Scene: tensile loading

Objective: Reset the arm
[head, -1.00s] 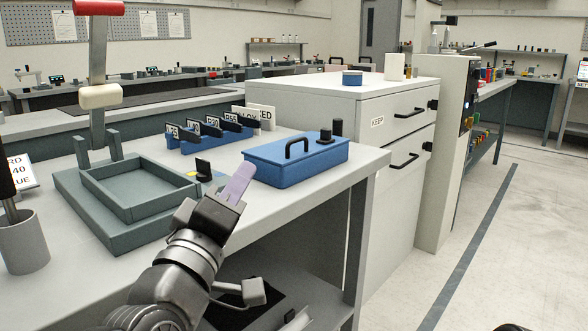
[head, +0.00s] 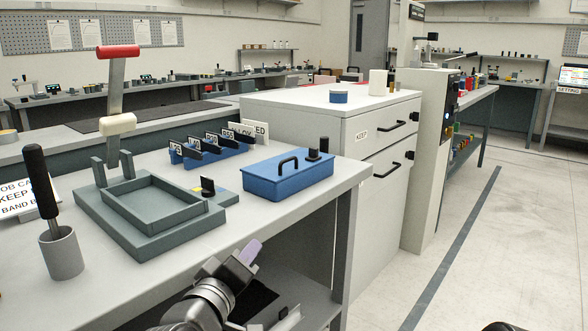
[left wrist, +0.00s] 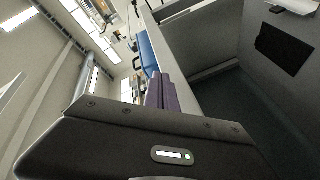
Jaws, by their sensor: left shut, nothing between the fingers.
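My left gripper (head: 246,252) is in the lower middle of the head view, in front of the workbench (head: 330,190) and near its front edge. Its purple fingers are shut with nothing between them. In the left wrist view the shut fingers (left wrist: 161,93) point along the bench edge, with the blue box (left wrist: 148,52) beyond. My right gripper is not in view; a dark piece at the bottom edge of the head view is too cut off to tell.
On the bench stand a grey-green tray fixture with a red-handled lever (head: 118,52), a blue lidded box (head: 288,178), blue labelled racks (head: 205,152) and a grey cup (head: 62,254) holding a black-handled tool. A white cabinet (head: 370,130) adjoins it. The floor at right is clear.

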